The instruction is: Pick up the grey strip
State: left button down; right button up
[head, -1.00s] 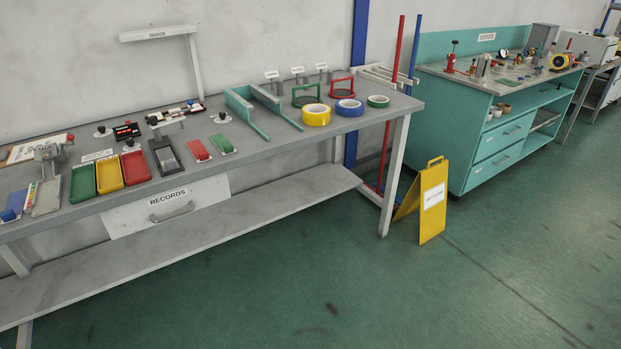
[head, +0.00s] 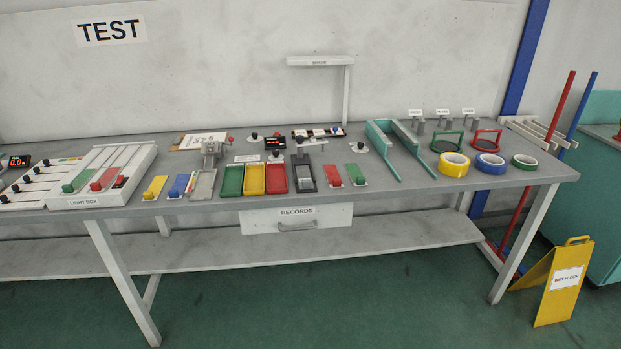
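No loose strip can be singled out for certain as the grey strip. A flat grey piece (head: 203,186) lies on the bench below a small grey press-like device (head: 211,150). A grey block also sits in a dark holder (head: 303,174) right of the red tray. Neither of my grippers shows in the head view.
The long grey bench (head: 400,198) carries a light box (head: 103,174), a green tray (head: 232,181), a yellow tray (head: 254,180), a red tray (head: 276,178) and tape rolls, including a yellow one (head: 454,165). A yellow floor sign (head: 560,284) stands at the right.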

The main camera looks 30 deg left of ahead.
aim_at(304, 173)
jog(key=u, duration=1.2)
